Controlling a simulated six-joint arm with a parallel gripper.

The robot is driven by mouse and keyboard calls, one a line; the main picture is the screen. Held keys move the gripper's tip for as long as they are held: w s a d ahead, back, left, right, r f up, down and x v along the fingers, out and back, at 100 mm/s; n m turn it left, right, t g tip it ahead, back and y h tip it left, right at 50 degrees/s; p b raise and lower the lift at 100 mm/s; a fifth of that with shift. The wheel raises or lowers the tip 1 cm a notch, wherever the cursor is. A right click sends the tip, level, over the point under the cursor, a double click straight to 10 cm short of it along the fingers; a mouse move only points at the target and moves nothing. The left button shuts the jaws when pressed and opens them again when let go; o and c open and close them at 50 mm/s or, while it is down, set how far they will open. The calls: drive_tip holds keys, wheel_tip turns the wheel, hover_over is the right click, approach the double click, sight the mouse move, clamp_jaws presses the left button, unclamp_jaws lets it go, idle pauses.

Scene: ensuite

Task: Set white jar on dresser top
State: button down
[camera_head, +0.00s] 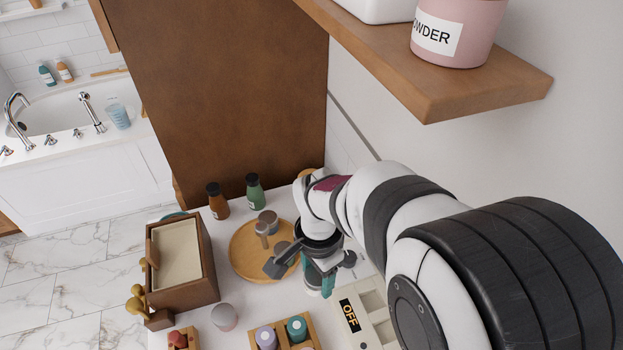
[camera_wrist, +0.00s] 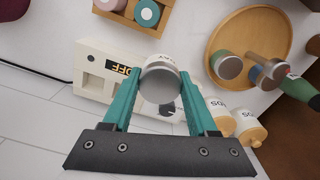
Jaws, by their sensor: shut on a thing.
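In the wrist view my gripper (camera_wrist: 155,108) has its teal fingers closed around a small white jar (camera_wrist: 162,66) with a grey end facing the camera and dark lettering on its side. In the head view my gripper (camera_head: 320,282) is over the right part of the white dresser top (camera_head: 195,320), between a round wooden tray and a cream device. My arm and fingers mostly hide the jar there. The jar overlaps the device in the wrist view; I cannot tell whether it touches anything below.
A cream device marked OFF (camera_head: 362,312) is close beside my gripper. The round wooden tray (camera_head: 240,268) holds several items. Two white jars with wooden lids (camera_wrist: 248,125) stand nearby. A wooden box (camera_head: 208,262), bottles (camera_head: 254,193) and a grey-lidded jar (camera_head: 224,317) surround. A shelf (camera_head: 470,95) overhangs.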

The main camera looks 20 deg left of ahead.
hover_over(264, 309)
wheel_tip(264, 309, down, 7)
drive_tip(key=shift+w+d+f, duration=0.1)
drive_tip(key=shift+f, duration=2.05)
drive_tip(key=shift+f, duration=0.15)
drive_tip(key=shift+c, duration=2.3)
unclamp_jaws()
